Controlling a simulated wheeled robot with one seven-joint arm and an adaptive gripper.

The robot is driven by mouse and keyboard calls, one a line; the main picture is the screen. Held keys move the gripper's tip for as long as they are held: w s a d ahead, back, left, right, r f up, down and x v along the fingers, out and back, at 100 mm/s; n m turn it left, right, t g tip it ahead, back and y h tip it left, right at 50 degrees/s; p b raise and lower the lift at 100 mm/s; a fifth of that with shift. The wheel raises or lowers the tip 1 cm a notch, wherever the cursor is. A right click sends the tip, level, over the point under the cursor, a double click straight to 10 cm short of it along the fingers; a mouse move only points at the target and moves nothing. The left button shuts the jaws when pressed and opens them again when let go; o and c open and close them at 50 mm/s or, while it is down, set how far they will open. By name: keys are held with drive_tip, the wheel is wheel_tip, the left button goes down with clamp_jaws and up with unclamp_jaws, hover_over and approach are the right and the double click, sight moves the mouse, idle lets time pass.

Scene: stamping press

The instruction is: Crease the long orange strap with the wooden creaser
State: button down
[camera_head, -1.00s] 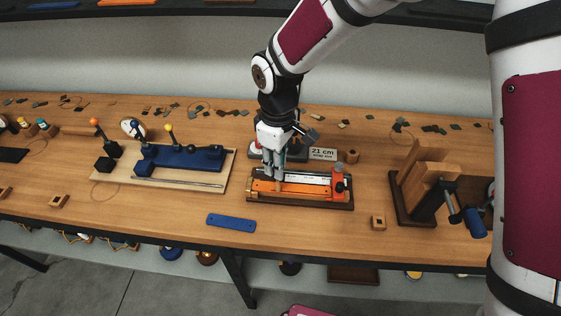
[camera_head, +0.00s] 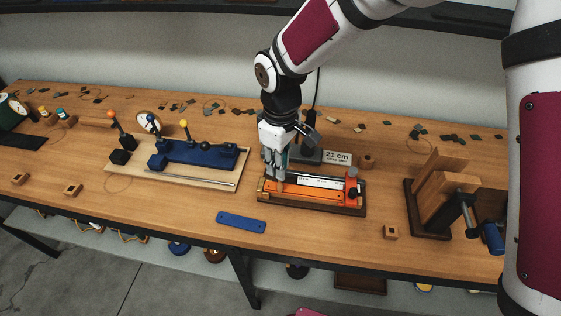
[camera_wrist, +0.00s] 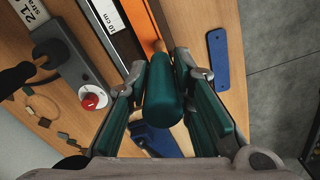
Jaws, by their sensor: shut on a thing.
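The long orange strap (camera_head: 315,194) lies flat in a dark wooden fixture (camera_head: 312,207) with a white ruler along its back. It also shows in the wrist view (camera_wrist: 143,20), running up beside the ruler. My gripper (camera_head: 276,177) is over the left part of the strap. It is shut on the creaser, whose dark green handle (camera_wrist: 163,92) sits between the fingers. The creaser's pale wooden lower end (camera_head: 281,186) points down at the strap; I cannot tell whether it touches. The fingers hide part of the strap's left end.
A short blue strap (camera_head: 241,222) lies in front of the fixture. A blue clamp press on a pale board (camera_head: 125,174) stands left, a wooden vise (camera_head: 440,195) right. Behind the fixture are a 21 cm sign (camera_head: 338,158) and a dark device with a red knob (camera_wrist: 90,101).

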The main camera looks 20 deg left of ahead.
idle(0.3)
drive_tip(key=shift+s+a+b, duration=0.15)
drive_tip(key=shift+a+b, duration=0.05)
drive_tip(key=shift+a, duration=0.55)
drive_tip(key=shift+s+a+b, duration=0.15)
drive_tip(key=shift+a, duration=0.55)
wheel_tip(320, 180, up, 5)
drive_tip(key=shift+p, duration=0.65)
